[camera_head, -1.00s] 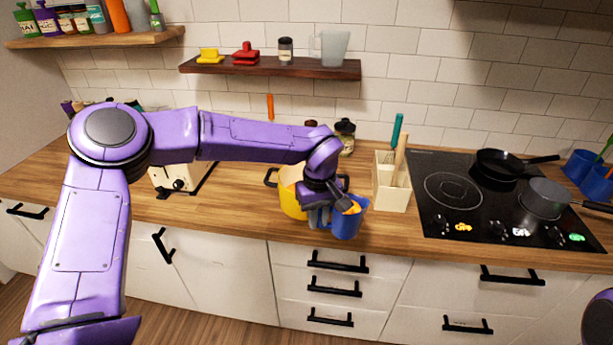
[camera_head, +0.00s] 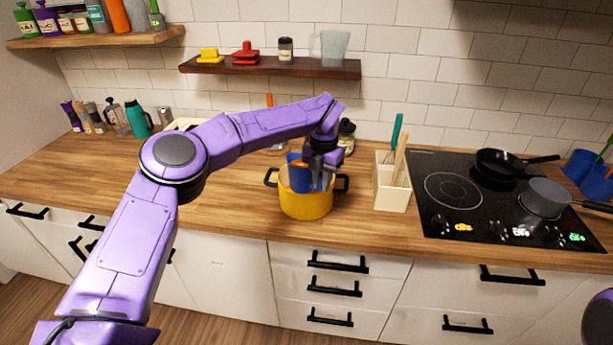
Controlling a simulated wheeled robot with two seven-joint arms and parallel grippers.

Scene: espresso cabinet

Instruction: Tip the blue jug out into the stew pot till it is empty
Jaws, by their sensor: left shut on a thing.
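The yellow stew pot (camera_head: 305,205) stands on the wooden counter with dark handles on both sides. The blue jug (camera_head: 295,175) is at the pot's mouth, over its inside, and the gripper partly hides it. A little orange shows near the jug's top; I cannot tell how far the jug is tilted or how much is left in it. My left gripper (camera_head: 316,176) is shut on the jug, above the pot and to the jug's right. My right gripper is not in view.
A cream utensil holder (camera_head: 391,184) stands right of the pot, and the black cooktop (camera_head: 465,215) with pans lies beyond it. A teal flask (camera_head: 138,119) and several bottles stand at the back left. The counter left of the pot is clear.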

